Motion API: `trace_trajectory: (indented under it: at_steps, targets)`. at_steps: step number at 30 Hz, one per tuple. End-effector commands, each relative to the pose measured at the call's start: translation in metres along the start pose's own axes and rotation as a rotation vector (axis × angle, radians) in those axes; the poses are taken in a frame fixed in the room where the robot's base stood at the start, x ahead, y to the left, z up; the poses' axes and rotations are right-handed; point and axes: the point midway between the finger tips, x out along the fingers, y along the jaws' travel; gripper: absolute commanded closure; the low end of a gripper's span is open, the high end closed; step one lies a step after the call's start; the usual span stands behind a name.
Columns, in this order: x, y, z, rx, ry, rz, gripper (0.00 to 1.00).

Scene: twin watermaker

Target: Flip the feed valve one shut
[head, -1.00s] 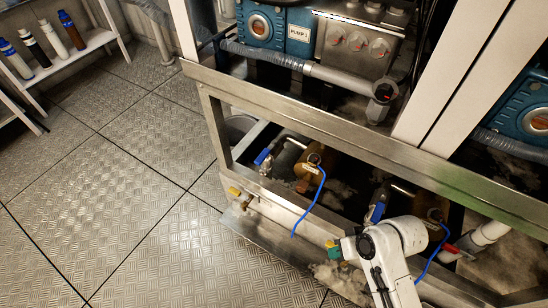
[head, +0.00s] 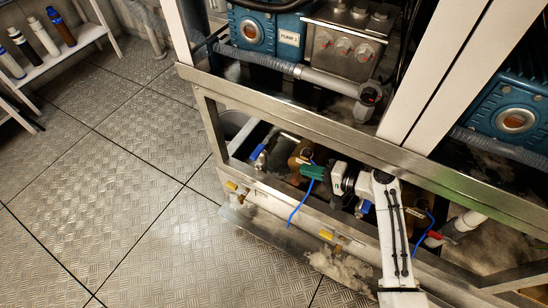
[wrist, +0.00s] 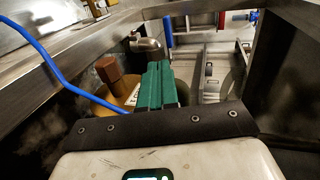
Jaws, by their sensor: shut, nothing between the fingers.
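A blue-handled valve (head: 257,152) sits inside the lower frame opening, left of a brass-coloured body (head: 300,153). No label on it can be read, so I cannot tell for sure that it is feed valve one. My gripper (head: 312,172) has green fingers, shut and empty. It is inside the opening, right of that valve and apart from it, close to the brass body. In the wrist view the fingers (wrist: 158,85) stand together just right of the brass body (wrist: 113,78). A second blue handle (head: 365,206) shows partly behind my arm.
A steel rail (head: 290,115) crosses above the opening. A blue hose (head: 301,205) hangs over its front edge. Yellow-handled valves (head: 232,186) are on the lower front rail. A red-handled valve (head: 434,235) is at right. The floor (head: 130,210) at left is clear.

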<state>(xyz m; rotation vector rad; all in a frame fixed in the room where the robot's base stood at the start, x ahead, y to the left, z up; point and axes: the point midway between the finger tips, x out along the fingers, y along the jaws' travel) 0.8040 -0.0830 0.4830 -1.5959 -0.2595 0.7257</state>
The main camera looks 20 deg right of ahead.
Motion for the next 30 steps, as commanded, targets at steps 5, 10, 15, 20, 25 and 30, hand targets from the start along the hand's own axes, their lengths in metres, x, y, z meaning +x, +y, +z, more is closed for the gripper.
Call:
trace_trajectory:
  at_steps: [5, 10, 15, 20, 25, 30]
  targets:
    - [0.016, 0.001, 0.001, -0.002, -0.003, -0.001, 1.00]
    - [0.048, 0.003, 0.001, -0.002, -0.005, 0.000, 1.00]
    - [0.082, 0.002, 0.001, -0.004, -0.004, 0.000, 1.00]
    - [0.110, 0.000, 0.001, -0.003, -0.004, 0.000, 1.00]
    - [0.129, -0.007, 0.001, -0.002, -0.003, 0.001, 1.00]
    - [0.137, -0.011, 0.001, -0.002, -0.002, 0.001, 1.00]
